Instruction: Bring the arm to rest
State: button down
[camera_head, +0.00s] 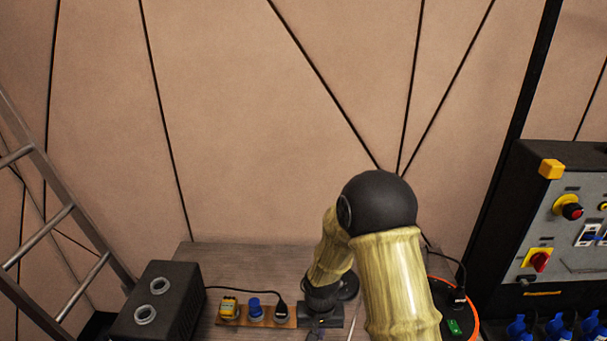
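My arm comes up from the bottom edge in the camera_head view, with pale yellow, bamboo-like links and a round black joint. It bends at that joint, and the forelink points down toward the wooden bench (240,258). My gripper (320,318) is at the lower end, dark and small, close above or at the bench top. I cannot tell whether it touches the bench. Its fingers are too small and partly cut off by the bottom edge, so whether they are open or shut does not show.
A black box (158,303) with two round sockets stands farther left, near a metal ladder (45,235). Right are an orange-rimmed reel (455,318) and a control panel (560,225). A panelled wall is behind.

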jog(key=s+d+r+t, duration=0.1)
jog(key=s+d+r, duration=0.4)
jog(key=r, duration=0.3)
jog(key=s+d+r+t, duration=0.1)
jog(key=s+d+r, duration=0.5)
jog(key=s+r, duration=0.1)
jog(key=shift+d+r, duration=0.15)
jog(key=shift+r, duration=0.75)
